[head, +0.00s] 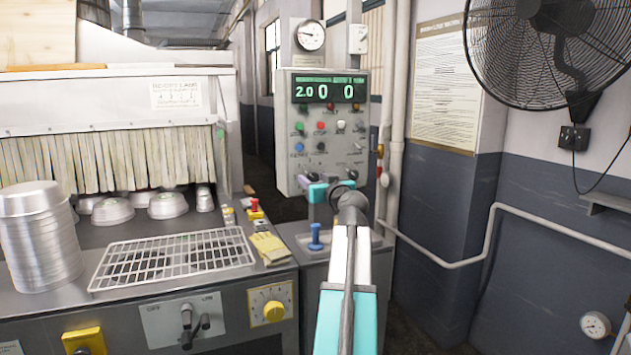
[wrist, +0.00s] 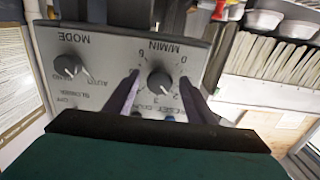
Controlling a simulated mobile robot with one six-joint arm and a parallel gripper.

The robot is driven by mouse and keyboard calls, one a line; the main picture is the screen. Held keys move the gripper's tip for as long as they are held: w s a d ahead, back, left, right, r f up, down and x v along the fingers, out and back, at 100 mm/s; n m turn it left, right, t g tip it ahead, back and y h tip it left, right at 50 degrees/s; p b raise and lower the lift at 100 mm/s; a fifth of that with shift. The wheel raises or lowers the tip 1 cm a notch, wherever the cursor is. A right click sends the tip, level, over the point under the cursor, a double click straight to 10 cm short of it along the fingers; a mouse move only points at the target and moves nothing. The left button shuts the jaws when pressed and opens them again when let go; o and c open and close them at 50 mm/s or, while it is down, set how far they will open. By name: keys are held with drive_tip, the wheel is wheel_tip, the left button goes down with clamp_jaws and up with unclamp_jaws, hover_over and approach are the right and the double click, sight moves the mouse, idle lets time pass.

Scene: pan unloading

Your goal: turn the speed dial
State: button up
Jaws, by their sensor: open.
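The speed dial (wrist: 160,82) is a dark round knob with a pale pointer line, on a grey panel marked M/MIN with a ring of numbers. It appears upside down in the wrist view. My gripper (wrist: 160,78) is open, with one purple-grey finger on each side of the dial and space on both sides. I cannot tell whether the fingertips reach the knob's depth. In the head view my gripper (head: 318,186) is at the bottom of the grey control box (head: 326,125) and hides that part of the panel.
A MODE knob (wrist: 66,69) sits left of the dial in the wrist view. Left in the head view are a wire rack (head: 172,260), stacked pans (head: 42,240) and a strip-curtained machine (head: 110,160). Pipes (head: 393,140) run right of the box.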

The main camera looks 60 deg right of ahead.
drive_tip(key=c, duration=1)
drive_tip(key=shift+m, duration=0.5)
drive_tip(key=m, duration=0.3)
drive_tip(key=shift+r, duration=0.1)
drive_tip(key=m+p, duration=0.2)
drive_tip(key=m, duration=0.3)
drive_tip(key=shift+w, duration=0.1)
